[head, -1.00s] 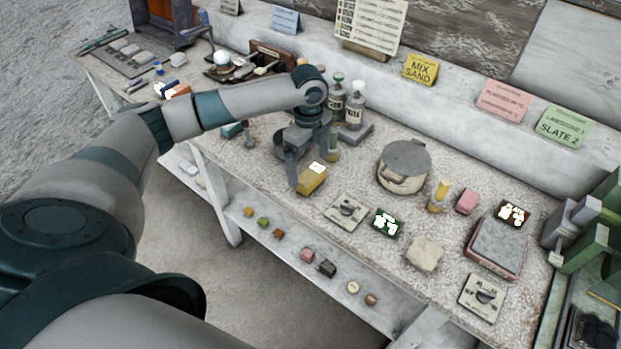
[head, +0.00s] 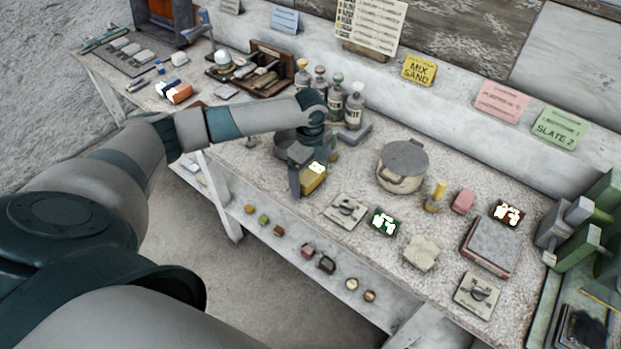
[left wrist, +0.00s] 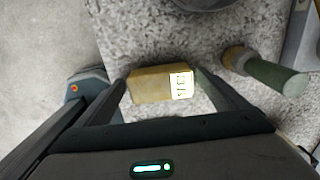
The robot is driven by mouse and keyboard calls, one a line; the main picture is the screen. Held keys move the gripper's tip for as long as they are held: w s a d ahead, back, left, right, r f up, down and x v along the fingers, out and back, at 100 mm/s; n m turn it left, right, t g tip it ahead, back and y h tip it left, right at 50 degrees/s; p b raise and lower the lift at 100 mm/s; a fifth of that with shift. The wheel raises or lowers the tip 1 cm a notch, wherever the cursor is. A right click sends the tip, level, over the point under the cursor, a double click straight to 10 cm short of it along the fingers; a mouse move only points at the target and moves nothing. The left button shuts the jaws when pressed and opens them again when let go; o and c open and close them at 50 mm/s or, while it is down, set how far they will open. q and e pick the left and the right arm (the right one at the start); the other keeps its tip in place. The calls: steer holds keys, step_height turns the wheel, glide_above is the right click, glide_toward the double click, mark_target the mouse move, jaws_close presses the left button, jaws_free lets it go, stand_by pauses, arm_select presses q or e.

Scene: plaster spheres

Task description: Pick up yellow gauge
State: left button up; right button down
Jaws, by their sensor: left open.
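The yellow gauge (head: 314,178) is a small box with a white marked patch, lying near the front edge of the bench. My left gripper (head: 307,184) is lowered over it, and a finger hides part of its left side in the head view. In the left wrist view the gauge (left wrist: 160,84) lies between the two spread fingers (left wrist: 160,88), its white marked patch toward the right finger. The left gripper is open; I cannot tell whether a finger touches the gauge. My right gripper is not in view.
A lidded pot (head: 403,167) stands to the right, and several bottles (head: 353,108) stand behind the gripper. A switch plate (head: 346,210) lies to the right of the gauge. In the left wrist view, a green-ended cylinder (left wrist: 275,75) lies right of the fingers.

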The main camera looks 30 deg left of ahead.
mark_target(312, 174)
arm_select(q)
steer(key=shift+c, duration=0.7)
steer(key=c, duration=1.1)
steer(key=shift+r, duration=0.1)
steer(key=shift+r+b, duration=0.3)
steer(key=shift+r, duration=0.05)
steer(key=r, duration=0.1)
steer(key=r+b, duration=0.1)
steer(key=r, duration=0.1)
steer(key=shift+d+r+b, duration=0.15)
steer(key=shift+d+b, duration=0.1)
steer(key=shift+b, duration=0.1)
steer(key=shift+d+r+b, duration=0.5)
steer(key=shift+d+r, duration=0.65)
steer(key=shift+d, duration=0.7)
steer(key=shift+d+r+b, duration=0.55)
steer(key=shift+d+r, duration=0.6)
steer(key=shift+d, duration=0.75)
steer(key=shift+d+r+b, duration=0.5)
steer(key=shift+d+r, duration=0.65)
steer(key=shift+d, duration=0.7)
